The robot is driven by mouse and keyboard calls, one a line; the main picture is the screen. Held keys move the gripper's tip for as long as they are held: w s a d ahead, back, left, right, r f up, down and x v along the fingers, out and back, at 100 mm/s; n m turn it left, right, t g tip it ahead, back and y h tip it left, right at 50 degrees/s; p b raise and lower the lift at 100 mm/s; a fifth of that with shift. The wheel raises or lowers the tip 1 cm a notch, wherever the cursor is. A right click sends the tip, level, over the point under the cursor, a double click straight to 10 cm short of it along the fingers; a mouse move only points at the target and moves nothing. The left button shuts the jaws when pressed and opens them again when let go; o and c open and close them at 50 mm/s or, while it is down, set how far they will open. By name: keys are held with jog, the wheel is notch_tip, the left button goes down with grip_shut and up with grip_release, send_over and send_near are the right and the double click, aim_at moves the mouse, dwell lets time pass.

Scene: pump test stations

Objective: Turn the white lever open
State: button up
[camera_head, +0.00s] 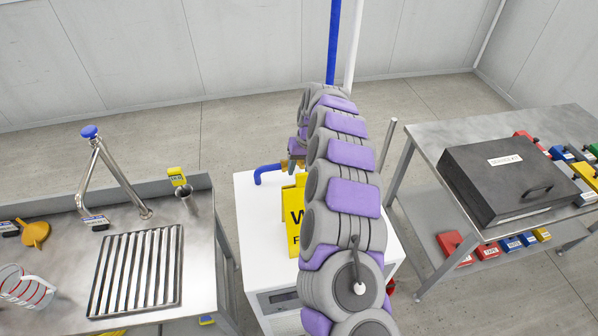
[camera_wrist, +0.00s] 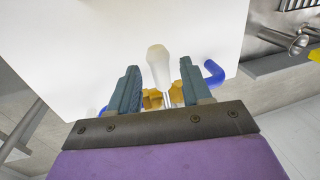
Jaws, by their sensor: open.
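The white lever (camera_wrist: 158,66) shows in the wrist view, pointing away from my wrist, with its metal shank running down to a brass valve body (camera_wrist: 152,99). My gripper (camera_wrist: 158,84) is open, with one finger on each side of the lever. Whether either finger touches the lever I cannot tell. In the head view my arm hides the lever, and only part of the brass fitting (camera_head: 270,168) and the blue pipe (camera_head: 258,177) show beside it. My gripper (camera_head: 298,146) is mostly hidden there behind my arm.
The valve is at a white cabinet (camera_head: 247,208) with a yellow sign (camera_head: 293,215). A steel sink bench (camera_head: 203,250) stands at the left. A metal table (camera_head: 445,140) with a black case (camera_head: 505,180) stands at the right. Bare floor lies behind the cabinet.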

jog(key=shift+a+f, duration=0.1)
jog(key=shift+f, duration=0.75)
grip_shut()
